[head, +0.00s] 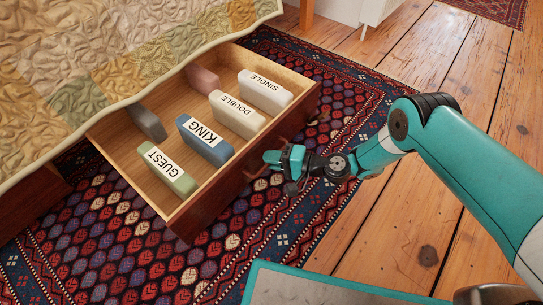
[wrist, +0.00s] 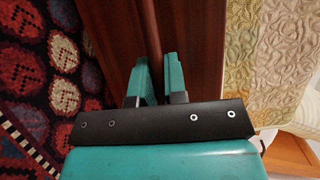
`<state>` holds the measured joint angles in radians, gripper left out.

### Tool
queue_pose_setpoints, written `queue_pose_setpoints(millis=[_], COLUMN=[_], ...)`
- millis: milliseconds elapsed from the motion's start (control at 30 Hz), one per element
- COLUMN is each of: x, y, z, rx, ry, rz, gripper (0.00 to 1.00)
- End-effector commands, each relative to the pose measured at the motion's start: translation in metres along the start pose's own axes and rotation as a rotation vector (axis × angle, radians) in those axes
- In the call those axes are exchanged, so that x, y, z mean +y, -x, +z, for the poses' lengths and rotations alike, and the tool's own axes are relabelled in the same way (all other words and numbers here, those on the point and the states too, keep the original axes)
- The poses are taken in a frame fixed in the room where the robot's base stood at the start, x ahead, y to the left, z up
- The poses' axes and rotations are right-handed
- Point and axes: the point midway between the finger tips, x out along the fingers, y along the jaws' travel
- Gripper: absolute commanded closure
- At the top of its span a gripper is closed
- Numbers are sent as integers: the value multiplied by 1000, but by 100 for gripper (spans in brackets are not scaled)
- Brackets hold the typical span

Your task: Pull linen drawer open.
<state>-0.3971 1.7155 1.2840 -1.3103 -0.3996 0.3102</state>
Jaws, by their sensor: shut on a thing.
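The linen drawer (head: 213,200) stands pulled out from under the bed in the head view, with its inside in plain sight. It holds folded linen labelled GUEST (head: 167,169), KING (head: 205,139), DOUBLE (head: 237,114) and SINGLE (head: 265,92). Its front is dark red-brown wood, with a handle (head: 251,174) near the middle. My gripper (head: 272,158) is at the handle, shut on it, just outside the front. In the wrist view my gripper's teal fingers (wrist: 158,78) lie over red-brown wood (wrist: 112,40); the grip itself is hard to see there.
A quilt (head: 100,55) on the bed hangs over the drawer's back. A patterned rug (head: 105,235) lies under the drawer and in front of it. Wooden floorboards (head: 480,90) are clear to the right. A white piece of furniture (head: 378,10) stands at the top.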

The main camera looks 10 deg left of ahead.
Motion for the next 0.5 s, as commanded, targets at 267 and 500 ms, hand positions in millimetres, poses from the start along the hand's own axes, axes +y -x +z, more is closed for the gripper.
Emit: queue_pose_setpoints(millis=[267, 500], x=[1, 0], y=[-3, -2], z=[6, 3], rx=[-19, -10], ry=[-7, -3], rz=[1, 1], gripper=[80, 62])
